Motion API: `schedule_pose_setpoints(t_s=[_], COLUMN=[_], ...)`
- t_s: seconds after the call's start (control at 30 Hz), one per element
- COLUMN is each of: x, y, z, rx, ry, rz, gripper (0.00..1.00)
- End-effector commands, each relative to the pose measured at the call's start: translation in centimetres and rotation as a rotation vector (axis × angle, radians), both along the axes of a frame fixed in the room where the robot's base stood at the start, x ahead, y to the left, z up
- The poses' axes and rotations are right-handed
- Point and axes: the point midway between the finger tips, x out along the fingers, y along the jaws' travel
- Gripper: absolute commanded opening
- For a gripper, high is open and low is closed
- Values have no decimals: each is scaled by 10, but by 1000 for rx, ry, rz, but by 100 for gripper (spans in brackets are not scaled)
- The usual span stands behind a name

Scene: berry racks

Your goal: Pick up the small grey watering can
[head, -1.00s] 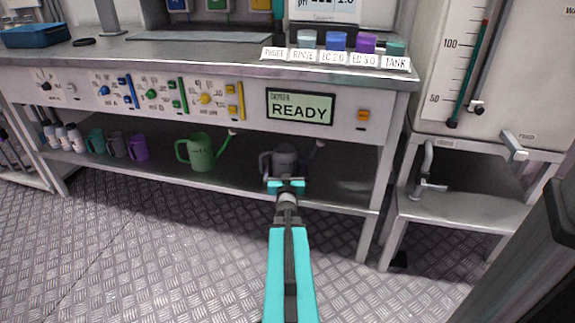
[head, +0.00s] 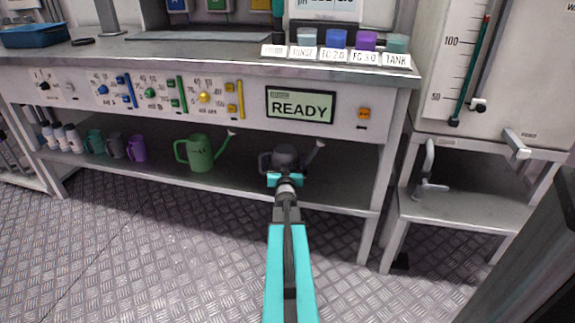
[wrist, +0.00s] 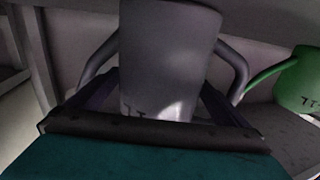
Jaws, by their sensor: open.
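The small grey watering can (head: 286,155) stands on the lower shelf of the bench, its handle to the left and its spout to the right. My gripper (head: 285,180) is in front of it and hides its lower part. In the wrist view the can's grey body (wrist: 170,50) fills the middle, with a curved part on each side and dark marks low on its front. My open gripper (wrist: 160,95) has a dark finger on either side of the can's body. I cannot tell whether the fingers touch it.
A green watering can (head: 200,152) stands to the left on the same shelf (head: 235,182); it also shows in the wrist view (wrist: 300,80). Several small jugs, one purple (head: 137,148), stand farther left. The bench top (head: 220,50) overhangs the shelf. A sink stand (head: 460,205) is right.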

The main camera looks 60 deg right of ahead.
Motion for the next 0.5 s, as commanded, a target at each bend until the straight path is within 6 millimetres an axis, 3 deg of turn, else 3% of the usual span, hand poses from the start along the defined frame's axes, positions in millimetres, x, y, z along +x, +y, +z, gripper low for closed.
schedule_pose_setpoints(t_s=[0.13, 0.37, 0.5], x=[0, 0, 0], y=[0, 0, 0], z=[0, 0, 0], rx=[0, 0, -1], ry=[0, 0, -1], rz=[0, 0, 0], gripper=[100, 61, 59])
